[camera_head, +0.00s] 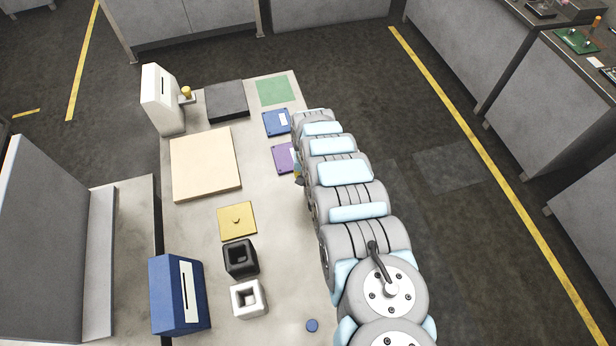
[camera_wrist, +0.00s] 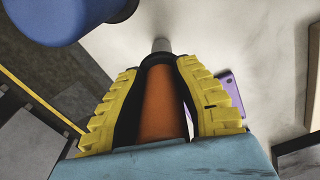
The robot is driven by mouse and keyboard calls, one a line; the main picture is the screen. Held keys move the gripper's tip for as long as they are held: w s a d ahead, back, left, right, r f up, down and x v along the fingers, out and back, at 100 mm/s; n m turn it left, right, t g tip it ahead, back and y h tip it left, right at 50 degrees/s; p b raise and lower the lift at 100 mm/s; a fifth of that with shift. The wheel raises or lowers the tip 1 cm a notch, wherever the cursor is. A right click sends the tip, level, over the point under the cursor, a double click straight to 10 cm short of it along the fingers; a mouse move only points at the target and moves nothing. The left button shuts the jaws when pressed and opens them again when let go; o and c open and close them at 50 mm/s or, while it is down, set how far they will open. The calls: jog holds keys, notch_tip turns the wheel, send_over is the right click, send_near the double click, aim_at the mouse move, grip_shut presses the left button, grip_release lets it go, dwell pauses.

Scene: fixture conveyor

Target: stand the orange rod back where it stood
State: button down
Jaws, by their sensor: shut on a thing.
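The orange rod (camera_wrist: 164,105) is held lengthwise between the two yellow ridged fingers of my gripper (camera_wrist: 158,66) in the wrist view. Dark pads wrap around the rod's far end. A short grey cylinder (camera_wrist: 161,45) shows just beyond the fingertips against the pale table; I cannot tell whether it is part of the rod or a separate thing. In the head view my arm hides the rod, and only a sliver of my gripper (camera_head: 299,171) shows beside the purple plate (camera_head: 285,158).
The pale table (camera_head: 285,235) bears a blue plate (camera_head: 274,124), green square (camera_head: 275,91), dark block (camera_head: 227,100), beige board (camera_head: 205,163), yellow plate (camera_head: 237,220), black and white hollow cubes (camera_head: 240,259) (camera_head: 248,299), and a blue slotted box (camera_head: 180,294). A white dispenser (camera_head: 163,100) stands at the far left.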

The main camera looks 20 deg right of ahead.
jog(key=shift+f+b, duration=0.35)
jog(key=shift+f, duration=0.2)
jog(key=c, duration=0.8)
grip_release()
jog(key=shift+r, duration=0.15)
jog(key=shift+r, duration=5.95)
